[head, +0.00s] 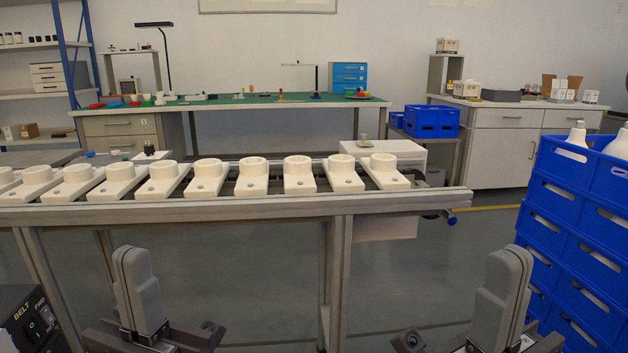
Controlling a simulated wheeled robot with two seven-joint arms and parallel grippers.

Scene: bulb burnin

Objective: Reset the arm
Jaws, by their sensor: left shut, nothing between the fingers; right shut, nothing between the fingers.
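My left gripper (133,252) is at the lower left, pointing up, with its two grey fingers together and nothing between them. My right gripper (513,258) is at the lower right, also upright with its fingers together and empty. Both are in front of the conveyor (300,205) and apart from it, below the level of its top. A row of several white holders (253,176) with round cups sits along the conveyor. The cups' insides are hard to see, and no bulb shows in them.
Stacked blue crates (575,215) stand close at the right, with white bulbs (577,134) in the top one. A belt control box (35,322) is at the lower left. A green-topped workbench (230,102) and a white cabinet (505,145) stand behind. Open floor lies between my grippers.

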